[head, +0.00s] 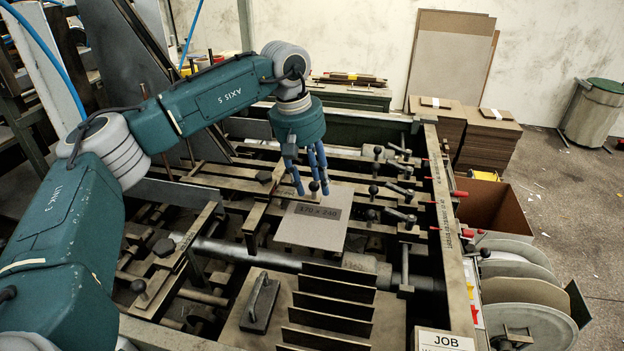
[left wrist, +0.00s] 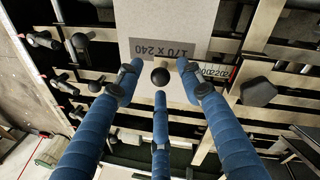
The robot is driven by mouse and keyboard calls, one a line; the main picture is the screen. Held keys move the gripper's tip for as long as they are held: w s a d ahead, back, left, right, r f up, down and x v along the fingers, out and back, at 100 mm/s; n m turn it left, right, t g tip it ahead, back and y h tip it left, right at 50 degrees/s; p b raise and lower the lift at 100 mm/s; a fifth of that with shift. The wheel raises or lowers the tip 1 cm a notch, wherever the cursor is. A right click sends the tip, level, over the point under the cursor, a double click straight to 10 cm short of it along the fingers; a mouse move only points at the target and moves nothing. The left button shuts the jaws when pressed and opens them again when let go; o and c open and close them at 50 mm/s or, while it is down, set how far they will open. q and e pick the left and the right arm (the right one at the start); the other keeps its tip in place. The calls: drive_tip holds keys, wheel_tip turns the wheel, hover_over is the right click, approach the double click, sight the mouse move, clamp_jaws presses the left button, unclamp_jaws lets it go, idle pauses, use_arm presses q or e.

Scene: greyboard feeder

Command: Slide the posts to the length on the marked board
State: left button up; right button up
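The marked board (head: 300,236) is a light grey sheet with a dark label reading 170 x 240, lying on the machine's bars. It also shows in the left wrist view (left wrist: 142,22). My left gripper (head: 313,184) points down at the board's far edge. In the left wrist view its three blue fingers (left wrist: 158,78) are spread around a black ball knob (left wrist: 160,76), with gaps between them and it. Other black-knobbed posts (head: 373,190) stand right of the board, several in a group. My right gripper is not in view.
Dark upright dividers (head: 330,304) and a block with a handle (head: 262,302) stand in front of the board. A frame rail (head: 440,200) with red-handled clamps runs along the right. A JOB sign (head: 444,341) is at the lower right. Board stacks (head: 488,137) stand behind.

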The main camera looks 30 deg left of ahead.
use_arm(q)
wheel_tip(320, 180, up, 12)
drive_tip(key=s+a, duration=0.1)
drive_tip(key=shift+s+a, duration=0.3)
drive_tip(key=shift+s, duration=0.05)
drive_tip(key=shift+f, duration=0.15)
idle(0.5)
